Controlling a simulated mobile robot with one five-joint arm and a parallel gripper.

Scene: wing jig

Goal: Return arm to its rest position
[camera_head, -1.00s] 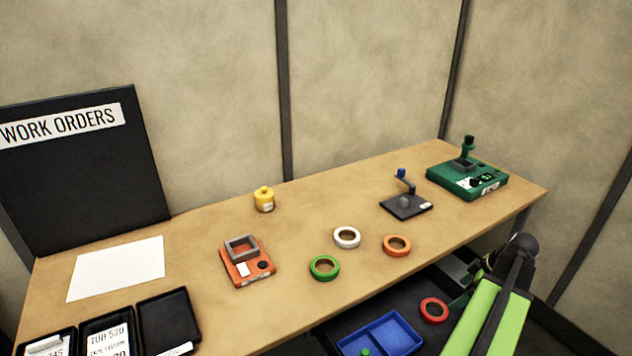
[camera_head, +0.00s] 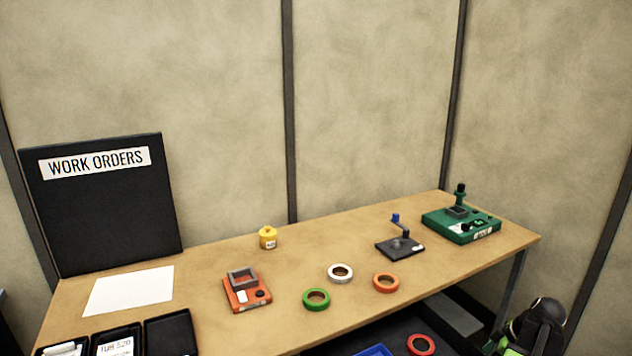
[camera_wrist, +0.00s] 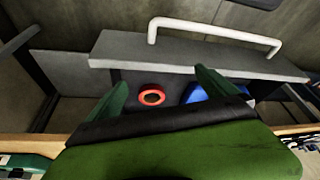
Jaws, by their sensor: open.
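My gripper shows in the wrist view (camera_wrist: 160,100), its two green fingers apart with nothing between them. Beyond the fingers are a red ring (camera_wrist: 151,97) and part of a blue tray (camera_wrist: 197,94) inside a dark open drawer (camera_wrist: 128,78). In the head view my arm is at the lower right corner, in front of the table's right end, and its fingertips cannot be made out there.
The wooden table (camera_head: 370,310) carries an orange device (camera_head: 246,298), green, white and orange rings, a yellow pot (camera_head: 268,238), a dark stand (camera_head: 400,248) and a green device (camera_head: 462,226). A white drawer handle (camera_wrist: 215,32) shows in the wrist view.

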